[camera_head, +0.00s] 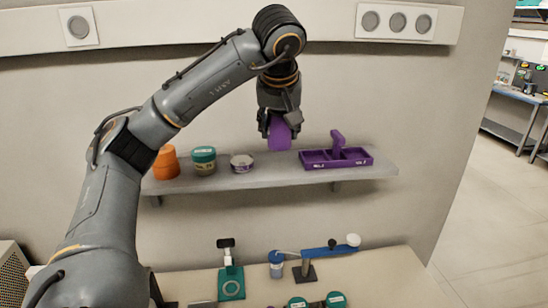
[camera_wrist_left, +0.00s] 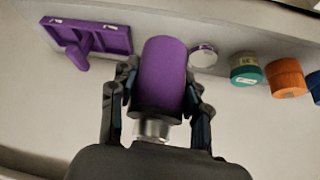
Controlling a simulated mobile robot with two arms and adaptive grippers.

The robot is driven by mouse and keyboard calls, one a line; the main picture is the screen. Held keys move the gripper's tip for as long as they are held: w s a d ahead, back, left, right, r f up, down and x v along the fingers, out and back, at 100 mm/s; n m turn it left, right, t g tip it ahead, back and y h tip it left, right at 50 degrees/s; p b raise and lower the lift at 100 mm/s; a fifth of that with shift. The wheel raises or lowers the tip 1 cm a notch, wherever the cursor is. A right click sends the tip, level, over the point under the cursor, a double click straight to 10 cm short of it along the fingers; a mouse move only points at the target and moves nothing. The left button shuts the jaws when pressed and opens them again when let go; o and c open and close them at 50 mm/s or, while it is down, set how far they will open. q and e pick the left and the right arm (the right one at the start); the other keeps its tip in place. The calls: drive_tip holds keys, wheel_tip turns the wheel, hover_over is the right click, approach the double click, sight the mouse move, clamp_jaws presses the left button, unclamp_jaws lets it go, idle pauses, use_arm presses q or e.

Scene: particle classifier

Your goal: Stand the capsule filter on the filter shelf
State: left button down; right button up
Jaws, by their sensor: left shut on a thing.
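The capsule filter, a purple cylinder (camera_head: 279,137), is between the fingers of my left gripper (camera_head: 279,122), which is shut on it. The filter hangs over the wall shelf (camera_head: 268,171); I cannot tell whether its lower end touches the shelf. In the left wrist view the purple cylinder (camera_wrist_left: 161,75) sits between the two dark fingers (camera_wrist_left: 158,92), with a silvery part showing at its near end. My right gripper is not in view.
On the shelf stand orange (camera_head: 166,163) and green-lidded (camera_head: 204,160) jars and a small white-and-grey tin (camera_head: 242,162) on the left. A purple divided tray (camera_head: 318,160) with a handle is on the right. Below, a bench holds a green stand (camera_head: 231,278) and a blue-armed device (camera_head: 328,250).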

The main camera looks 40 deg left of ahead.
use_arm(q)
drive_tip(key=w+a+f+p, duration=0.1)
drive_tip(key=w+a+f, duration=0.1)
drive_tip(key=f, duration=0.1)
drive_tip(key=w+a+f+p, duration=0.1)
drive_tip(key=w+a+f, duration=0.2)
drive_tip(key=shift+a, duration=0.2)
drive_tip(key=shift+w+a+f, duration=0.1)
drive_tip(key=shift+w+f, duration=0.05)
drive_tip(key=shift+f, duration=0.15)
drive_tip(key=f, duration=0.2)
drive_tip(key=f+p, duration=0.1)
drive_tip(key=shift+w+a+f, duration=0.1)
drive_tip(key=shift+w+a, duration=0.1)
drive_tip(key=shift+w, duration=0.05)
drive_tip(key=shift+f, duration=0.3)
drive_tip(key=shift+f, duration=0.1)
drive_tip(key=c, duration=0.6)
unclamp_jaws()
drive_tip(key=shift+c, duration=0.2)
